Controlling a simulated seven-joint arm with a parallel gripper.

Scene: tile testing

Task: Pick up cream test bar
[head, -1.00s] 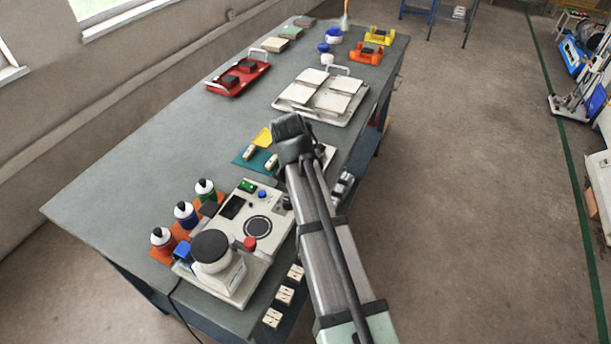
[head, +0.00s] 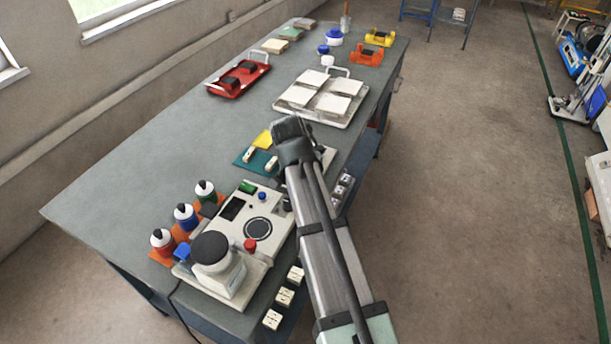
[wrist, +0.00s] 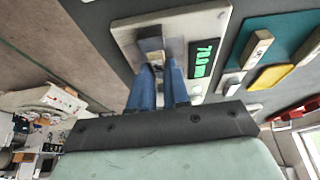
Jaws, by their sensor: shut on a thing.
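In the head view my arm hides the fingertips and the held block. Cream bars (head: 250,154) lie on a teal mat (head: 239,157) left of my gripper; the mat also shows in the wrist view (wrist: 285,30).
A yellow piece (head: 263,139) lies by the mat. Nearer stand a pale tester (head: 232,213) and several capped bottles (head: 186,215). Beyond are a tray of white tiles (head: 309,117) and a red tray (head: 262,73). The left of the grey table (head: 110,190) is clear.

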